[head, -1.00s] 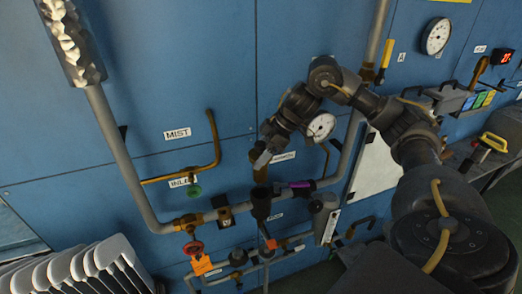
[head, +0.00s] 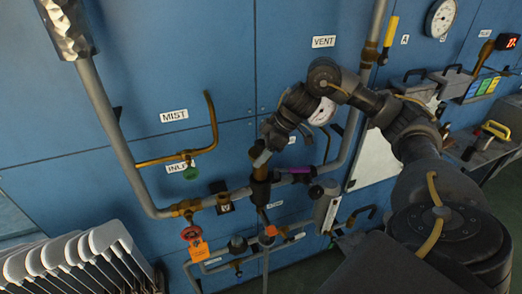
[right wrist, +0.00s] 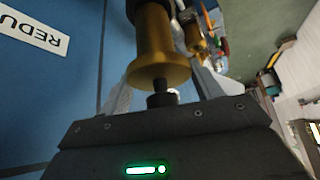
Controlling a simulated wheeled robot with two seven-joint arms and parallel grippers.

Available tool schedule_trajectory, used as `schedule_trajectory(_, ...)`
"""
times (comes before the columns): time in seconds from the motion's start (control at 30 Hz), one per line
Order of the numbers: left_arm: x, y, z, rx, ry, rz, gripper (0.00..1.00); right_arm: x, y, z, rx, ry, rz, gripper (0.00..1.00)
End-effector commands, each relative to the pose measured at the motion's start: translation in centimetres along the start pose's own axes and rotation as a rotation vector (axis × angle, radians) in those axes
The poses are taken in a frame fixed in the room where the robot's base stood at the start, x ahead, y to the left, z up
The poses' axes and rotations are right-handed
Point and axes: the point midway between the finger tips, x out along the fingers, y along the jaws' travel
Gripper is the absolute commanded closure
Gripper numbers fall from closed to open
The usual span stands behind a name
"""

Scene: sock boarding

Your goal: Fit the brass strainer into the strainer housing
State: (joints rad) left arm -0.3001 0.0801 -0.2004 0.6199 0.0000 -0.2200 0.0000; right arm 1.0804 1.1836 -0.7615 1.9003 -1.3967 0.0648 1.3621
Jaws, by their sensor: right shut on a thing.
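My right gripper (head: 262,159) comes down from the upper right in the head view. It is shut on the dark knob at the end of the brass strainer (right wrist: 158,50), which also shows small below the fingers in the head view (head: 261,174). The strainer is a brass cylinder with a wider flange at the knob end. The dark strainer housing (head: 260,194) stands on the horizontal pipe directly below the strainer. The strainer's lower end is at the housing's mouth; I cannot tell how far inside it is. My left gripper is not in view.
A red valve wheel (head: 190,233) with an orange tag (head: 198,250) and a green knob (head: 190,173) are to the left. A purple-banded pipe (head: 298,170) and a gauge (head: 322,112) are close on the right. White sock boards (head: 62,258) stand at lower left.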

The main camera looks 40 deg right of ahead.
Motion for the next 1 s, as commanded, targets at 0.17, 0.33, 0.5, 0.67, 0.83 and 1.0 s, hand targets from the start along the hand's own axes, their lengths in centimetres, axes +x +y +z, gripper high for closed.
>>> schedule_trajectory(0.17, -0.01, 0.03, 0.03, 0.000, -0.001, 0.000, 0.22, -0.04, 0.01, -0.05, 0.000, 0.001, 0.000, 0.68)
schedule_trajectory(0.33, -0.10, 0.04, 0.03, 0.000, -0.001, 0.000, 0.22, -0.07, 0.00, -0.07, 0.000, 0.001, 0.000, 0.68)
schedule_trajectory(0.5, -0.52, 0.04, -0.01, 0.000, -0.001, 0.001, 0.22, -0.14, -0.04, -0.11, 0.000, 0.001, 0.000, 0.68)
schedule_trajectory(0.67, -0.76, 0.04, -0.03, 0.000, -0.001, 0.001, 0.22, -0.07, -0.09, -0.07, 0.000, 0.000, 0.000, 0.68)
schedule_trajectory(0.83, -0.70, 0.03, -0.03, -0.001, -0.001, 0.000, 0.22, -0.02, -0.08, -0.05, -0.001, 0.001, 0.000, 0.68)
schedule_trajectory(1.0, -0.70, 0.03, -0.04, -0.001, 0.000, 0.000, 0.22, -0.02, -0.07, -0.06, -0.001, 0.001, 0.000, 0.68)
